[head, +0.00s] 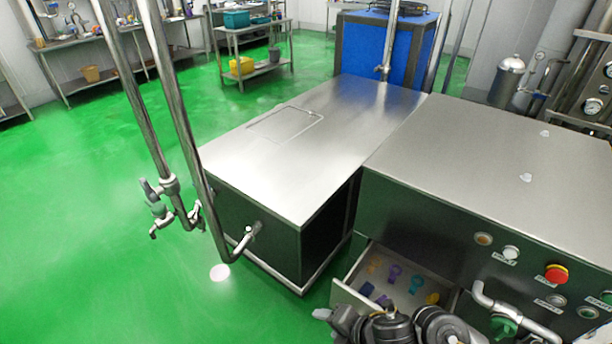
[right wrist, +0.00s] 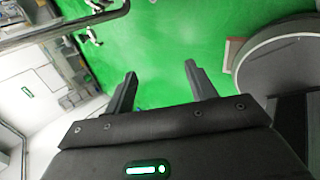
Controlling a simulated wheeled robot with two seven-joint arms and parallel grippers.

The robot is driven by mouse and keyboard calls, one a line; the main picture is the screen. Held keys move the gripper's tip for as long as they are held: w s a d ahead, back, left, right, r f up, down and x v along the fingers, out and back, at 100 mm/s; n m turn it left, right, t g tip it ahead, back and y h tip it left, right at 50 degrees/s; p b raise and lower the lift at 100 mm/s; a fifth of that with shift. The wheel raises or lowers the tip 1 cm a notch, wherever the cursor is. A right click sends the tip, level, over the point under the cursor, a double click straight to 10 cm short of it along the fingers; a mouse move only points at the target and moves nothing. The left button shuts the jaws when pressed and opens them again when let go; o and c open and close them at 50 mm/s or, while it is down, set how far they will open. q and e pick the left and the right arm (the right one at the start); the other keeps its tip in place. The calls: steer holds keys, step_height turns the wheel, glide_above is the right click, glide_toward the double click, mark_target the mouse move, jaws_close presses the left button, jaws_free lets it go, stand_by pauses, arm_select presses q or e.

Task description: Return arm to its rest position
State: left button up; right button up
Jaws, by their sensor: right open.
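My right arm (head: 400,328) shows at the bottom edge of the head view, in front of the open drawer; its lower part is cut off. In the right wrist view my right gripper (right wrist: 160,70) has its two dark fingers spread apart. Nothing is between them, and green floor lies beyond. My left gripper is not in view.
An open drawer (head: 345,296) holds several small coloured pieces. The control panel has a red button (head: 556,273) at right. A steel table (head: 290,135) and vertical pipes (head: 185,130) stand ahead. Green floor (head: 90,230) is free at left.

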steer(key=s+d+f+m+g+h, duration=0.1)
steer(key=s+d+m+h, duration=0.2)
steer(key=s+d+m, duration=0.8)
steer(key=s+d+f+m+g+h, duration=0.1)
steer(key=s+d+m+h, duration=0.2)
steer(key=d+m, duration=0.9)
steer(key=s+a+f+m+g+b, duration=0.1)
steer(key=a+f+m+b, duration=0.15)
steer(key=f, duration=1.35)
steer(key=a+f+m+b, duration=0.1)
steer(key=a+f+b, duration=0.15)
steer(key=f, duration=1.25)
arm_select(q)
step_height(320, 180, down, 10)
steer(key=b, duration=0.5)
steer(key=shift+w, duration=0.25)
arm_select(e)
steer(key=s+d+f, duration=0.1)
steer(key=s+f, duration=0.7)
steer(key=f, duration=0.2)
steer(key=s+d+f+g, duration=0.1)
steer(key=s+d+f, duration=0.1)
steer(key=s+f, duration=0.6)
step_height(320, 180, down, 3)
steer(key=shift+s+d+r, duration=0.1)
steer(key=shift+s+d, duration=0.2)
